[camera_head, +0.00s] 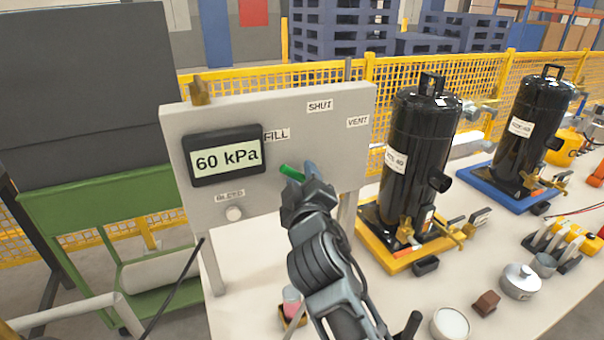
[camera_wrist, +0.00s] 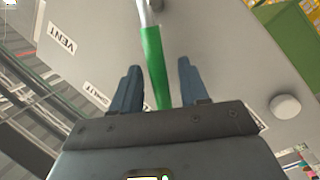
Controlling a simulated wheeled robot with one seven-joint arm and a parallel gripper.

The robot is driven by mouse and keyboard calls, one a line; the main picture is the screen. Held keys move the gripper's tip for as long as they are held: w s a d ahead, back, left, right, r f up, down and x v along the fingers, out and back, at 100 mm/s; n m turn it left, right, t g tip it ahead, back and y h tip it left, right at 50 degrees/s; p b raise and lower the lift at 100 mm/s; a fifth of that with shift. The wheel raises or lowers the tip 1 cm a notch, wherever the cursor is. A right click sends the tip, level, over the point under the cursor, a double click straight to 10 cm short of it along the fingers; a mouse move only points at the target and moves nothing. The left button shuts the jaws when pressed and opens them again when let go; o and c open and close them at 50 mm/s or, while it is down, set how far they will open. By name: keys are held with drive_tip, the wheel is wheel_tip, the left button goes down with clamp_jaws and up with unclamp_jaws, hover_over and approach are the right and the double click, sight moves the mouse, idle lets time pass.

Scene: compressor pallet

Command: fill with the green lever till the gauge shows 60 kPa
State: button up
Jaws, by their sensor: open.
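The grey panel (camera_head: 296,118) stands upright on the table. Its gauge (camera_head: 226,156) reads 60 kPa. The green lever (camera_head: 289,172) sticks out of the panel, its green grip pointing left and a little up, toward the FILL label (camera_head: 277,135). My gripper (camera_head: 303,172) is at the lever's grip. In the wrist view the green lever (camera_wrist: 155,68) runs between the two blue fingers of my gripper (camera_wrist: 158,85), with gaps on both sides. The fingers are open. The lever's pivot is hidden behind my gripper in the head view.
SHUT (camera_head: 320,106) and VENT (camera_head: 357,122) labels are on the panel, and a round bleed knob (camera_head: 234,213) is at lower left. Two black compressors (camera_head: 420,140) (camera_head: 525,130) stand to the right. A metal pot (camera_head: 520,282) and a white bowl (camera_head: 450,324) are on the table.

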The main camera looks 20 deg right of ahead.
drive_tip(key=shift+w+d, duration=0.1)
drive_tip(key=shift+w, duration=0.2)
clamp_jaws()
idle(0.5)
